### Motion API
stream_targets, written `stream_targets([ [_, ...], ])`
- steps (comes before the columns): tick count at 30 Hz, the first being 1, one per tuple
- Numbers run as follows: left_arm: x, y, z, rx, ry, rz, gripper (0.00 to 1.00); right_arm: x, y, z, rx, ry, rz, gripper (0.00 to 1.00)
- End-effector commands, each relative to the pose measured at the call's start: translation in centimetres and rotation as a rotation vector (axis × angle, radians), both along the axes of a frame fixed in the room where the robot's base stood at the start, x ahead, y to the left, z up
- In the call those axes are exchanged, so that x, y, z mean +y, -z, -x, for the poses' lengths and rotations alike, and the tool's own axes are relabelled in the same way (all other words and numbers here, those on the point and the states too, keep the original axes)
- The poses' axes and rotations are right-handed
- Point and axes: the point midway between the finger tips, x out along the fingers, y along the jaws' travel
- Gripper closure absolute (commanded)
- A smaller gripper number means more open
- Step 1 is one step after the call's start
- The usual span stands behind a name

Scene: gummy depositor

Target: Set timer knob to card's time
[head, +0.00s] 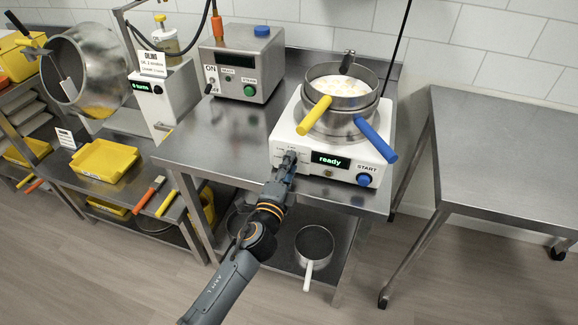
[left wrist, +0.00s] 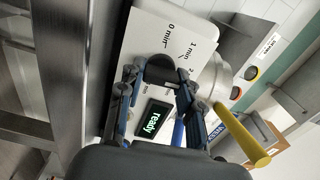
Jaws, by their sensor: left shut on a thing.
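The white cooker (head: 296,149) stands on the steel table, with a green "ready" display (head: 330,160) and a blue START button (head: 364,180). My left gripper (head: 289,158) is at the left part of its front face. In the left wrist view, my left gripper (left wrist: 158,88) is shut with its fingers on either side of the dark timer knob (left wrist: 160,68). Labels "0 min", "1 min" and part of a "2" show around the knob; where its pointer stands I cannot tell. A small printed card (head: 152,62) is on the white machine at left; its text is too small to read surely. My right gripper is not in view.
A steel pot (head: 340,118) with yellow and blue handles sits on the cooker, the handles jutting over its front. A grey control box (head: 241,64) stands behind to the left. A yellow tray (head: 105,158) lies further left. The right table (head: 510,150) is bare.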

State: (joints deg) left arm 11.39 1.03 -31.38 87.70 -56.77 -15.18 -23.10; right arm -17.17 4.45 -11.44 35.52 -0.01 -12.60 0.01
Motion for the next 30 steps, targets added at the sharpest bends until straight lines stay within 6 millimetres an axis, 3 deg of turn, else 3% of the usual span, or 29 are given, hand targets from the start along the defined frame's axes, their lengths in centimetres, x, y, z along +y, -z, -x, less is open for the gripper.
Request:
stream_targets([
  [21, -0.06, 0.08, 0.04, -0.022, 0.002, -0.07, 0.96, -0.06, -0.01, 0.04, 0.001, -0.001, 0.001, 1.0],
  [22, -0.06, 0.08, 0.04, -0.022, 0.002, -0.07, 0.59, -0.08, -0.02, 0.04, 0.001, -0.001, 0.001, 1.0],
  [24, -0.06, 0.08, 0.04, -0.022, 0.001, -0.07, 0.45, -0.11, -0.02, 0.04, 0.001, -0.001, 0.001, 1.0],
  [30, -0.03, 0.07, 0.02, -0.021, 0.001, -0.069, 0.42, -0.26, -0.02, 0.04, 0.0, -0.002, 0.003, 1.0],
])
